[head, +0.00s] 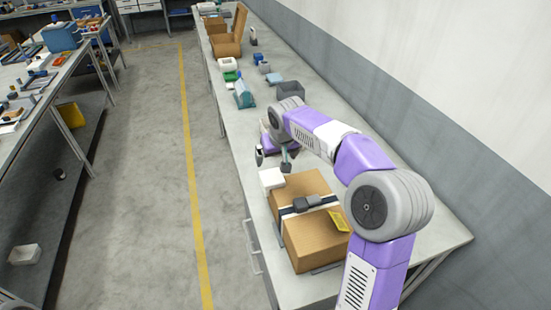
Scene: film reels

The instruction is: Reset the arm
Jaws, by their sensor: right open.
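My right arm comes in from the lower right in purple, white and grey and bends over the workbench (450,240). My right gripper (273,158) hangs above the bench, just beyond a cardboard box. Its two dark fingers are apart, and I see nothing between them. My left gripper is not in view. No film reel can be made out clearly.
The taped cardboard box (318,240) with a yellow label stands at the bench's near end. A white box (272,180) is beside it. Small items and an open carton (228,45) lie farther along. A cluttered table (20,110) stands left, across clear floor (145,190).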

